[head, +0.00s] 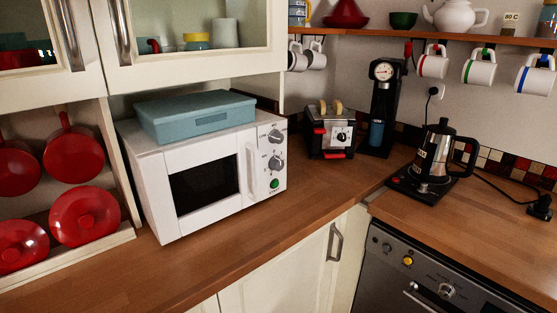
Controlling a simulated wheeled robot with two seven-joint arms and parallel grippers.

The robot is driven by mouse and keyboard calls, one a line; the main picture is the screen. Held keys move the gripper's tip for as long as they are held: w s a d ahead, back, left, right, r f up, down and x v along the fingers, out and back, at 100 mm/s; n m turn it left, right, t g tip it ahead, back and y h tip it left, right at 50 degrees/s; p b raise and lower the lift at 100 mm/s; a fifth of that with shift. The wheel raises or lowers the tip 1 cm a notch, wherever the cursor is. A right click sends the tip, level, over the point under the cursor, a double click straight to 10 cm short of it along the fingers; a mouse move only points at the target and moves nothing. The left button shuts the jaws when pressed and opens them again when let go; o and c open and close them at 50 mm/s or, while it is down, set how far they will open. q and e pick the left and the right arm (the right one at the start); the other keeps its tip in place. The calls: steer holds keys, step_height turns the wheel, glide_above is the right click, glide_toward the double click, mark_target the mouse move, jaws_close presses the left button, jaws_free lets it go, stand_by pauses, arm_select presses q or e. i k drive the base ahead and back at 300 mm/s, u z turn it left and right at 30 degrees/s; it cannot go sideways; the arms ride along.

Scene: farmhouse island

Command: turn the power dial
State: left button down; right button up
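A white microwave (150,165) stands on the wooden counter at the left, its dark-windowed door closed. Its right-hand panel has an upper grey dial (275,136) and a lower grey dial (276,162), one above the other. A green button (275,184) sits below them. The labels around the dials are too small to read, so I cannot tell which one is the power dial. The door's upright white handle (251,172) is just left of the panel. Neither of my grippers shows in the head view.
A blue box (195,115) lies on the microwave, under wall cabinets. A toaster (330,130), a coffee machine (384,105) and a kettle on a base (432,160) stand to the right. The counter (270,222) before the microwave is clear. A built-in appliance has a knob (446,290).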

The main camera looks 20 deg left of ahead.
mark_target(274, 137)
steer(key=k, duration=0.35)
steer(key=z, duration=1.1)
steer(key=i, duration=1)
steer(key=u, duration=0.85)
steer(key=i, duration=0.5)
steer(key=u, duration=0.5)
